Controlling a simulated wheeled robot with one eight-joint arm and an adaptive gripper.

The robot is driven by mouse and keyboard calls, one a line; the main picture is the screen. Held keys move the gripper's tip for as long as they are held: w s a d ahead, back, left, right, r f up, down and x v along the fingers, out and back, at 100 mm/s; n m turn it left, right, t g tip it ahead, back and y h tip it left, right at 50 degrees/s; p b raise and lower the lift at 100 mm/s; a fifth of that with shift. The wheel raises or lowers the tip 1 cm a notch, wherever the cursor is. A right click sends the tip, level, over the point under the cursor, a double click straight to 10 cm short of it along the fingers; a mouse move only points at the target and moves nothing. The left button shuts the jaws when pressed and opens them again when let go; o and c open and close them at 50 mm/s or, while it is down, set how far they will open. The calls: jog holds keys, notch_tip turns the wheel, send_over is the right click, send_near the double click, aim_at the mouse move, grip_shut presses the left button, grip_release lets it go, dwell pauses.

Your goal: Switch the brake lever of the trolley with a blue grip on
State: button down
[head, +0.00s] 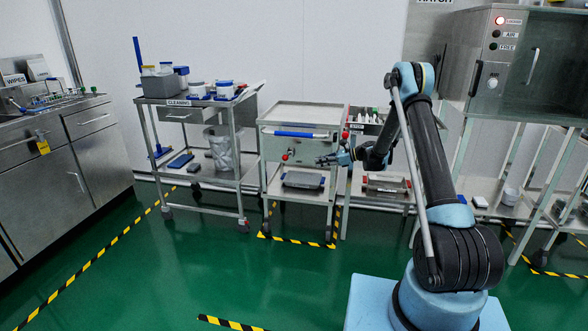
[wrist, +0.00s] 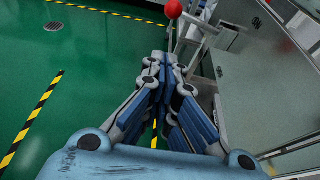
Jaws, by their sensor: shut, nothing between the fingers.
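The trolley with a blue grip (head: 300,134) stands against the back wall in the head view, its top a flat grey tray (head: 305,112). A red ball knob (head: 285,157) shows at its left front, below the grip. Another red knob (head: 345,135) shows at its right edge; I cannot tell which trolley that one belongs to. In the wrist view a red ball (wrist: 173,9) sits on a thin rod just beyond my fingertips. My gripper (head: 320,161) is in front of the trolley, shut and empty. Its fingers (wrist: 160,58) meet in the wrist view, apart from the ball.
A cleaning trolley (head: 200,101) with bottles and a bin stands to the left. A narrow trolley (head: 372,128) stands close on the right, partly behind my arm. A steel cabinet (head: 520,60) is at far right. Green floor in front is clear, with striped tape (head: 297,240).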

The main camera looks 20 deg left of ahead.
aim_at(287, 156)
notch_tip(287, 156, down, 5)
jog(key=a+m+y, duration=0.1)
jog(key=a, duration=0.1)
jog(key=a+r, duration=0.1)
jog(key=a, duration=1.1)
jog(key=shift+g, duration=0.3)
